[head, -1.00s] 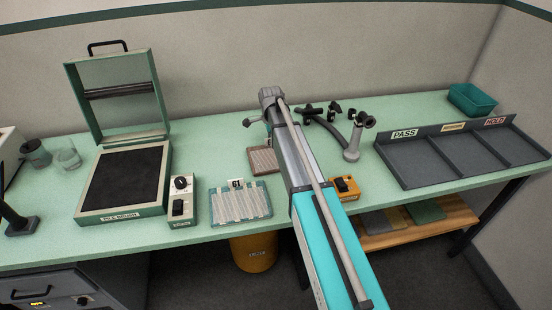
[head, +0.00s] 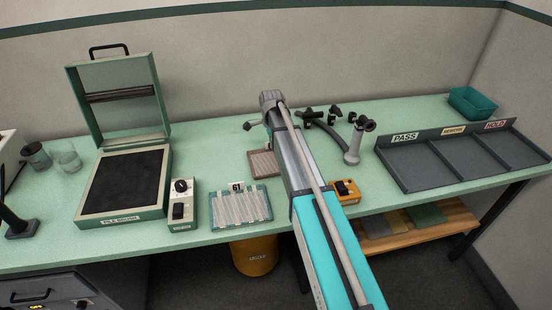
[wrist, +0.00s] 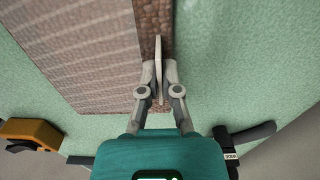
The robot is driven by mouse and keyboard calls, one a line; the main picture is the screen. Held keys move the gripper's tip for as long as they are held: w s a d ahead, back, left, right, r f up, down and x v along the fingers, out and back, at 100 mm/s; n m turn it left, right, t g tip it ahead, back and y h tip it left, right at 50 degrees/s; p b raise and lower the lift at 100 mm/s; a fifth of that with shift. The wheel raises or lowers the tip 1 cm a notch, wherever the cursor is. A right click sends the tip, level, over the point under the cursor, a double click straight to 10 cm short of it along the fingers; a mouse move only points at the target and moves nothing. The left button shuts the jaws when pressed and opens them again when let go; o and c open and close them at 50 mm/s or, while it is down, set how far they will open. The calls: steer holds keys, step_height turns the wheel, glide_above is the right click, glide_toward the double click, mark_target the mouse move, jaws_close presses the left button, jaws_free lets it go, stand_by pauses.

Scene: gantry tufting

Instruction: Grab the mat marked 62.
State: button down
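A brown mat (head: 262,165) lies on the green table, partly hidden behind my arm in the head view. In the wrist view the brown mat (wrist: 90,45) has a pinkish ribbed field and a darker pebbled border. A thin pale tag (wrist: 158,45) stands up at its border, seen nearly edge-on, so no number can be read. My gripper (wrist: 160,80) is at this border, its fingers close together on both sides of the tag, and looks shut on it. Another mat (head: 226,208), pale-striped with a green edge and marked 61, lies to the left.
An open pile brush box (head: 163,192) and a grey switch box (head: 190,208) stand left. An orange switch box (head: 354,193) and a clamp stand (head: 353,150) are right of my arm. A dark tray (head: 400,176) with PASS and HOLD sections and a teal bin (head: 472,103) stand right.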

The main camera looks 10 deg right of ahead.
steer(key=shift+r, duration=0.2)
step_height(320, 180, up, 2)
steer(key=p, duration=0.2)
steer(key=shift+r+p, duration=0.1)
steer(key=shift+p, duration=0.2)
steer(key=s+r+p, duration=1)
steer(key=s, duration=0.4)
steer(key=shift+a+r, duration=0.2)
steer(key=shift+a, duration=0.2)
steer(key=shift+f, duration=0.1)
